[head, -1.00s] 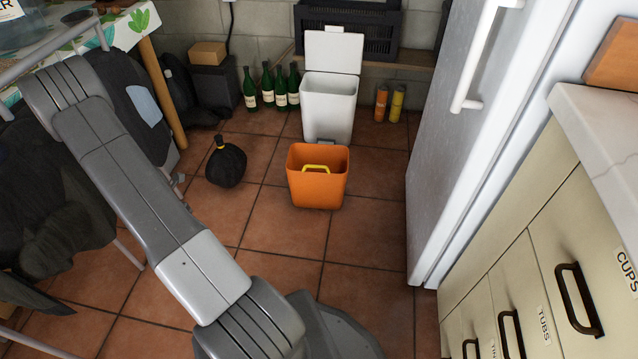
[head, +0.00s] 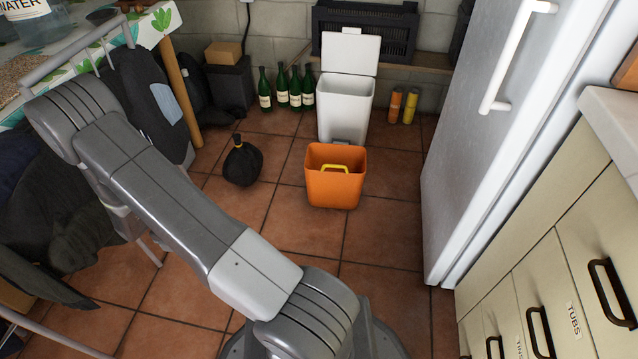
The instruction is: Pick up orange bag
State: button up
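No limp bag in orange shows; the orange thing in view is an open, box-shaped container (head: 335,188) with a yellow handle (head: 335,168). It stands upright on the tiled floor in the middle of the head view, in front of the white bin. My arm crosses the lower left of the picture, to the left of and nearer than the orange container, and does not touch it. My gripper is not in view.
A white bin (head: 343,105) with its lid up stands behind the container. A black tied sack (head: 242,164) lies to its left. Green bottles (head: 282,88) stand at the back. A white fridge (head: 478,140) and drawers (head: 560,270) bound the right. Floor around the container is clear.

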aim_at(335, 174)
jog(key=i+z, duration=0.1)
jog(key=z, duration=0.35)
jog(key=j+z, duration=0.1)
jog(key=z, duration=0.4)
jog(key=i+j+z, duration=0.1)
jog(key=z, duration=0.35)
jog(key=j+z, duration=0.15)
jog(key=z, duration=0.3)
jog(key=j+z, duration=0.35)
jog(key=j, duration=0.3)
jog(key=j+z, duration=0.35)
jog(key=j, duration=0.35)
jog(key=j+z, duration=0.4)
jog(key=j, duration=0.25)
jog(key=k+j, duration=0.1)
jog(key=j, duration=0.15)
jog(key=k+j, duration=0.1)
jog(key=j, duration=0.1)
